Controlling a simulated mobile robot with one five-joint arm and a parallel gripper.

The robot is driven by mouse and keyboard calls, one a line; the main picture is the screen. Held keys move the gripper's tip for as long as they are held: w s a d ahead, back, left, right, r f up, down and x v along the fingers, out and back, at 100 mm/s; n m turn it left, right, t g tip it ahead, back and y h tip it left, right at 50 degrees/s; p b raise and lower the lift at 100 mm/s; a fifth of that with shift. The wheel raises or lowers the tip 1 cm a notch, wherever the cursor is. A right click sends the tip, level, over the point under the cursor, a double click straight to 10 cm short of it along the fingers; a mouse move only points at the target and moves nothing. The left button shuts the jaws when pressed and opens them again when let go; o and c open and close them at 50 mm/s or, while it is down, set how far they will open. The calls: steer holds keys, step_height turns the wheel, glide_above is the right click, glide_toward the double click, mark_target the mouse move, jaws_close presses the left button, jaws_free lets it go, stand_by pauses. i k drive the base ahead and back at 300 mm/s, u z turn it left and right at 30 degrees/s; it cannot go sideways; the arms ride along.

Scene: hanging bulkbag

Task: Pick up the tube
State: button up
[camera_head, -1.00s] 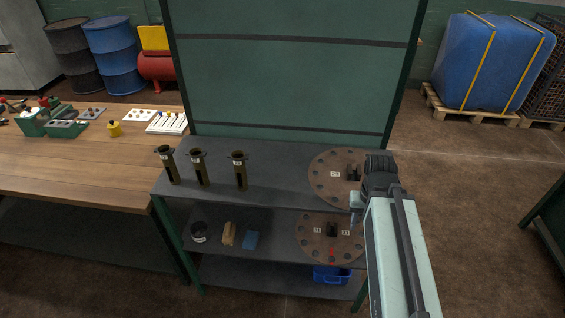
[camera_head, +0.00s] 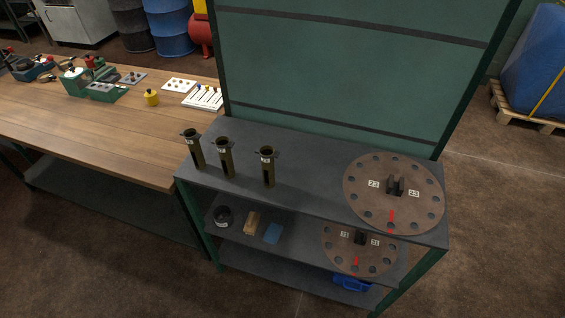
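Three upright dark olive tubes stand on the left part of the grey shelf top: a left tube (camera_head: 195,150), a middle tube (camera_head: 226,160) and a right tube (camera_head: 267,168). Each has a small white label near its top. I cannot tell which one the task means. My gripper and arm are out of the picture.
A brown disc with holes (camera_head: 360,205) lies on the shelf top at right, a smaller disc (camera_head: 340,256) below. The lower shelf holds a black round container (camera_head: 223,217), a tan block (camera_head: 252,222) and a blue block (camera_head: 272,233). A wooden workbench (camera_head: 110,135) stands at left.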

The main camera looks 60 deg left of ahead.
mark_target(267, 153)
steer(key=u, duration=0.05)
steer(key=k, duration=1.65)
steer(key=u, duration=2.7)
steer(key=i, duration=1)
